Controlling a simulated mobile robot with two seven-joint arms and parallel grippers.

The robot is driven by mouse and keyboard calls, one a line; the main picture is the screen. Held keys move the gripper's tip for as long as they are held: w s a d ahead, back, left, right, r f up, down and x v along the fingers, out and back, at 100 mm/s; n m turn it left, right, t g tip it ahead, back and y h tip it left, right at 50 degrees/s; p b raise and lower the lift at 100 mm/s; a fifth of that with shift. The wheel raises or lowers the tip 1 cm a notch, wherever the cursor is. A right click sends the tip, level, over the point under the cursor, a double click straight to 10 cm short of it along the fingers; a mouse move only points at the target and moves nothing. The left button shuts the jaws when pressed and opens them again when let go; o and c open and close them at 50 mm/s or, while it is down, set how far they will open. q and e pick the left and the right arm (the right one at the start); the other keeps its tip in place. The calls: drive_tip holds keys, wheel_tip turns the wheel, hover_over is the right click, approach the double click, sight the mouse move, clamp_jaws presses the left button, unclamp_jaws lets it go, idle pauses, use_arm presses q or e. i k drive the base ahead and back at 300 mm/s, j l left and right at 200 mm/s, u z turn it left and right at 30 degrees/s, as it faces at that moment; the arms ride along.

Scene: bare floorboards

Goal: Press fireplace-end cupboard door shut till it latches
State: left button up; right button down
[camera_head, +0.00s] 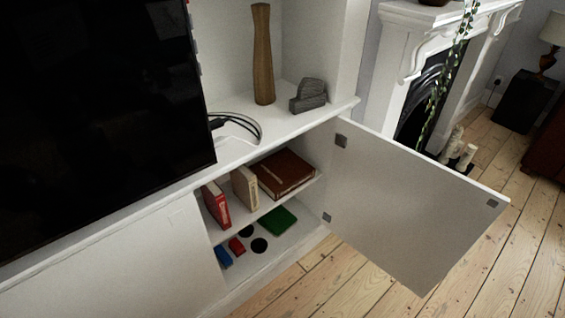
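The cupboard door (412,212) nearest the fireplace stands wide open, hinged on its right-hand side by the fireplace and swung out over the floor. Neither of my grippers is in view, and nothing touches the door.
The white fireplace (405,22) stands behind the door, with white candles (465,157) on its hearth. A large black television (95,120) fills the left. A wooden vase (263,55) and cables stand on the cabinet top. Floorboards (330,285) in front are clear.

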sight(411, 214)
drive_tip(key=l+z, duration=0.2)
drive_tip(key=l, duration=0.3)
drive_tip(key=i+l+z, duration=0.15)
drive_tip(key=l, duration=0.35)
drive_tip(key=l+z, duration=0.2)
drive_tip(key=l, duration=0.3)
drive_tip(key=i+l+z, duration=0.2)
drive_tip(key=l, duration=0.25)
